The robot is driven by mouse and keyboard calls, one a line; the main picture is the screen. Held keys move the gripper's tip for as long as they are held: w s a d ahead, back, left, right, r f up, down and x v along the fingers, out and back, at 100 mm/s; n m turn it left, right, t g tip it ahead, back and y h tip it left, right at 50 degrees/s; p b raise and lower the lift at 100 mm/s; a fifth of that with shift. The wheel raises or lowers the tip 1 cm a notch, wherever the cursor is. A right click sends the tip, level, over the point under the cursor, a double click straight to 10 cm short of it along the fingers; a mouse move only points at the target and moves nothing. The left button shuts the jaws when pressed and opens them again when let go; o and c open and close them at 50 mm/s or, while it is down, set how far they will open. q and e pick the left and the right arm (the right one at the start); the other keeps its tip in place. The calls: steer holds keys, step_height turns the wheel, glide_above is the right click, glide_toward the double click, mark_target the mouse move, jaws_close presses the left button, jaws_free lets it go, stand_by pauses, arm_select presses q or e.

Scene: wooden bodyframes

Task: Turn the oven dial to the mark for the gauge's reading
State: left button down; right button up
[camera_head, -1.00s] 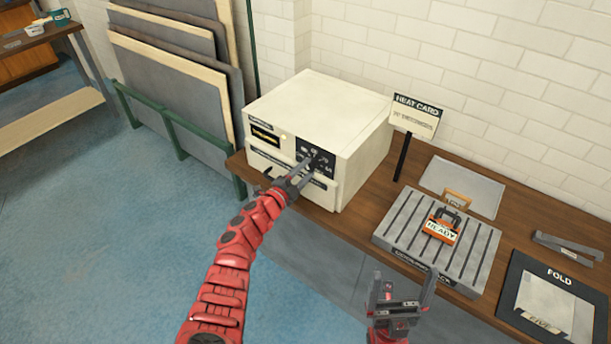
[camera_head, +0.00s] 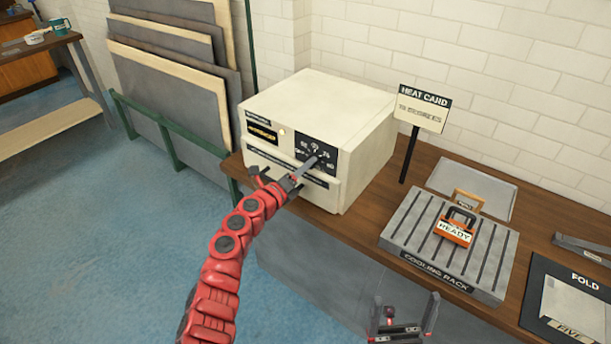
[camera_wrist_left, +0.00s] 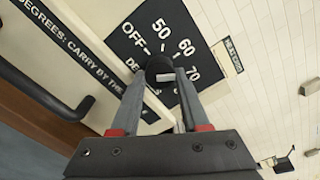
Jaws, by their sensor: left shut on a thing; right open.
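The cream oven (camera_head: 365,125) stands on the wooden bench. Its black dial panel (camera_head: 331,153) is on the front, right side. In the left wrist view, the panel (camera_wrist_left: 180,30) shows OFF, 50, 60 and 70 around the dark round dial (camera_wrist_left: 160,66); other marks are partly hidden by my fingers. My left gripper (camera_wrist_left: 162,78) is shut on the dial, one finger on each side. In the head view, my left gripper (camera_head: 309,166) reaches the panel from the front. A dark window with yellow lettering (camera_head: 262,132) is too small to read. My right gripper (camera_head: 405,305) is open and empty, below the bench front.
A HEAT CARD sign (camera_head: 423,106) stands right of the oven, its lower line unreadable. A FOLD board (camera_head: 540,280) lies further right. An oven handle (camera_wrist_left: 45,98) runs close beside my left gripper.

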arm_select(q)
steer(key=shift+f+m+b, duration=0.1)
steer(key=shift+m+b, duration=0.95)
steer(key=shift+m, duration=0.15)
steer(key=shift+c, duration=2)
jaws_free()
steer(key=b+v, duration=0.1)
steer(key=v, duration=1.6)
steer(key=shift+s+a, duration=0.15)
